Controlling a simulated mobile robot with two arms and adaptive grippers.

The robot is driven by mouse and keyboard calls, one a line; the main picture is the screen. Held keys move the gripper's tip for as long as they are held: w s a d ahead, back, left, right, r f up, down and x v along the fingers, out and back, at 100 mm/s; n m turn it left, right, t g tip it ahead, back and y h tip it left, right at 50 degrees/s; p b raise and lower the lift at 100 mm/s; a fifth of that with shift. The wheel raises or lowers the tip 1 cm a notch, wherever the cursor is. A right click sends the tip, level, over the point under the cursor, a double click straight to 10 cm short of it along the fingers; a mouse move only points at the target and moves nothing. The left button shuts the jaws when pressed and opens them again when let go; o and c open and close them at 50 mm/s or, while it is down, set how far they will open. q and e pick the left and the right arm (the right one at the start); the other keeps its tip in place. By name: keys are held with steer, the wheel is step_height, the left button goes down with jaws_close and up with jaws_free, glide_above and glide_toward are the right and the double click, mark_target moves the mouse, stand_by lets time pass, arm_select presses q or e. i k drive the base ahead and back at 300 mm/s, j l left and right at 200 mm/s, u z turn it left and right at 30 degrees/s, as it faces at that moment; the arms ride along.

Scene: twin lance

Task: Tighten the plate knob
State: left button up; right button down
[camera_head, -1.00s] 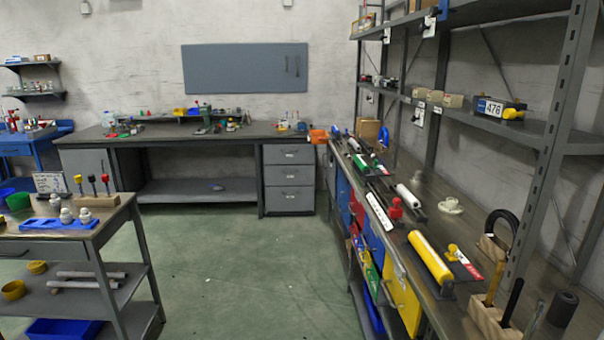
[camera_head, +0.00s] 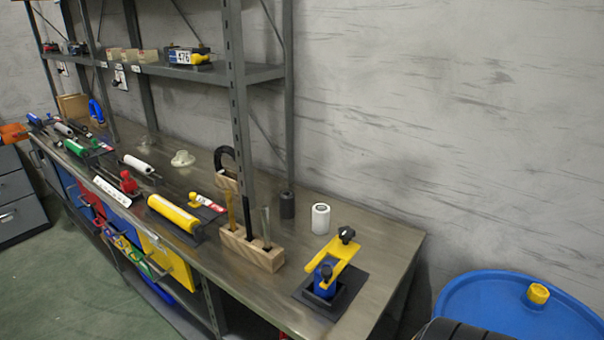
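A yellow plate (camera_head: 330,258) with a black knob (camera_head: 347,235) at its raised far end stands near the right end of the workbench. The plate lies over a blue part (camera_head: 325,279) in a dark holder on a flat black base (camera_head: 348,286). Whether the knob is tight cannot be told from here. Neither of my grippers is in view.
The workbench (camera_head: 400,249) carries a wooden block (camera_head: 250,255) with upright tools, a white cylinder (camera_head: 320,219), a dark cylinder (camera_head: 287,205) and a yellow cylinder (camera_head: 172,214). A shelf post (camera_head: 237,105) rises behind. A blue drum (camera_head: 500,303) stands at right; green floor lies at left.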

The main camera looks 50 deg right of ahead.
mark_target(346, 233)
steer(key=z, duration=1.75)
